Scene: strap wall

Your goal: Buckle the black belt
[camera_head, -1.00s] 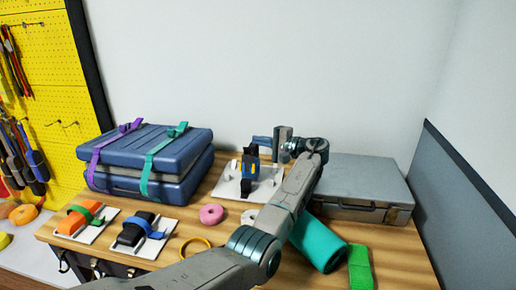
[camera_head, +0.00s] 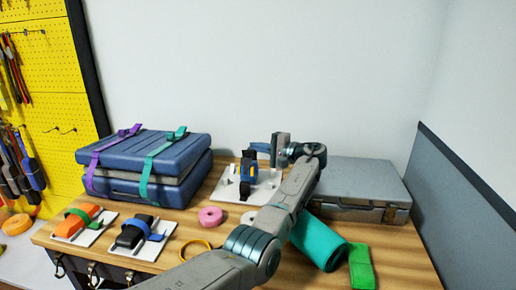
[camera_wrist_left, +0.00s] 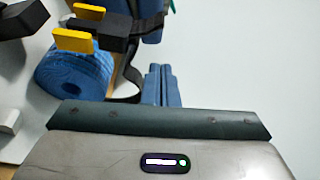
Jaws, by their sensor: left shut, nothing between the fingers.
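The black belt (camera_head: 246,158) stands on a white plate (camera_head: 228,190) at the middle back of the table, around a blue piece. Yellow parts show on it in the head view. In the left wrist view, a black buckle part (camera_wrist_left: 103,30) with yellow tabs sits above a blue ribbed roll (camera_wrist_left: 75,72). I cannot tell whether the buckle halves are joined. My left gripper (camera_head: 259,147) is shut and empty, just right of and behind the belt's top. Its blue fingertips (camera_wrist_left: 161,86) are together in the left wrist view, apart from the buckle. My right gripper is not in view.
Strapped blue cases (camera_head: 148,165) stand at left. Small plates with an orange block (camera_head: 76,222) and a black block (camera_head: 133,232) lie in front. A pink roll (camera_head: 210,216) is near the middle. A grey case (camera_head: 360,182), teal roll (camera_head: 319,244) and green strap (camera_head: 361,267) are at right.

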